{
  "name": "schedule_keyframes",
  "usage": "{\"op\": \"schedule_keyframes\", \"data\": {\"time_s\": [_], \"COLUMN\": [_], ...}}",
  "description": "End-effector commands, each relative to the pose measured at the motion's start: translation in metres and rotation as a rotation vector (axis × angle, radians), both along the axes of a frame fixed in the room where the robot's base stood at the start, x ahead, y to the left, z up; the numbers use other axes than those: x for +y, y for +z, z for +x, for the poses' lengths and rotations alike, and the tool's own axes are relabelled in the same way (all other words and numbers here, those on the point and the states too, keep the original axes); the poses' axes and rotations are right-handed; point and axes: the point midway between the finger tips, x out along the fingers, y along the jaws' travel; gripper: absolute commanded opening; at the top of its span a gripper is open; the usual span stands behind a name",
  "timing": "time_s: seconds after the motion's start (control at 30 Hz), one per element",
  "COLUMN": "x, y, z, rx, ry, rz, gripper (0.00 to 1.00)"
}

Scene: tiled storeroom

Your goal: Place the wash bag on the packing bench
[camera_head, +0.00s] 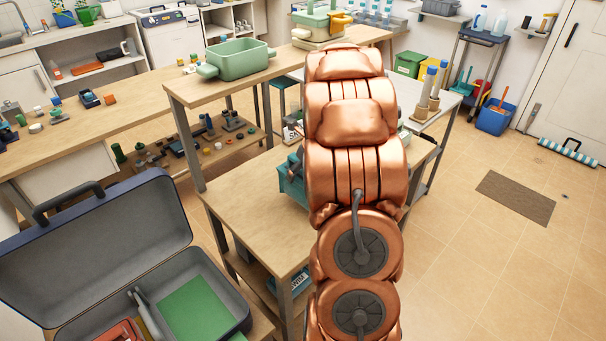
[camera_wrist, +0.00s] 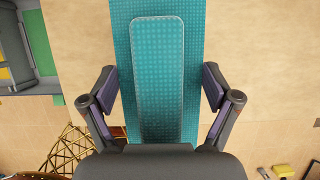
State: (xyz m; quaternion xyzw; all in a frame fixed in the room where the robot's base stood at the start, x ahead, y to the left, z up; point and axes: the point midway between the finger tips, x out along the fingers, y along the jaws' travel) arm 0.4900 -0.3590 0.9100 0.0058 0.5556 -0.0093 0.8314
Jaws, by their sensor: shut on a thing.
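The wash bag (camera_wrist: 157,60) is teal with a dotted texture and a raised long panel. In the wrist view it lies between the two fingers of my gripper (camera_wrist: 159,78), which are shut on its sides. In the head view a teal part of the bag (camera_head: 292,182) shows at the left of my copper arm, which hides the rest and my gripper. A wooden bench (camera_head: 255,205), which looks like the packing bench, lies below the bag. I cannot tell whether the bag touches its top.
An open grey case (camera_head: 95,250) with a green panel stands at the lower left. A raised shelf with a green tub (camera_head: 238,60) is behind the bench.

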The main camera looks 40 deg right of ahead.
Motion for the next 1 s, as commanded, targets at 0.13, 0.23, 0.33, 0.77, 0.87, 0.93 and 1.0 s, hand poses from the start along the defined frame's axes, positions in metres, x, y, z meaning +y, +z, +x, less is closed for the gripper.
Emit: {"op": "schedule_keyframes", "data": {"time_s": [0.13, 0.23, 0.33, 0.77, 0.87, 0.93, 1.0], "x": [-0.009, -0.012, -0.012, -0.013, -0.012, -0.012, -0.012], "y": [-0.001, -0.002, -0.005, -0.037, -0.037, -0.037, -0.039], "z": [0.007, 0.010, 0.010, 0.010, 0.010, 0.010, 0.010], "rx": [0.001, 0.001, 0.001, 0.000, 0.000, 0.000, 0.001], "ry": [-0.001, -0.001, -0.001, -0.001, -0.001, -0.001, -0.001], "rz": [0.003, 0.001, 0.003, -0.003, -0.002, -0.002, -0.001], "gripper": [0.18, 0.18, 0.18, 0.18, 0.18, 0.18, 0.18]}}
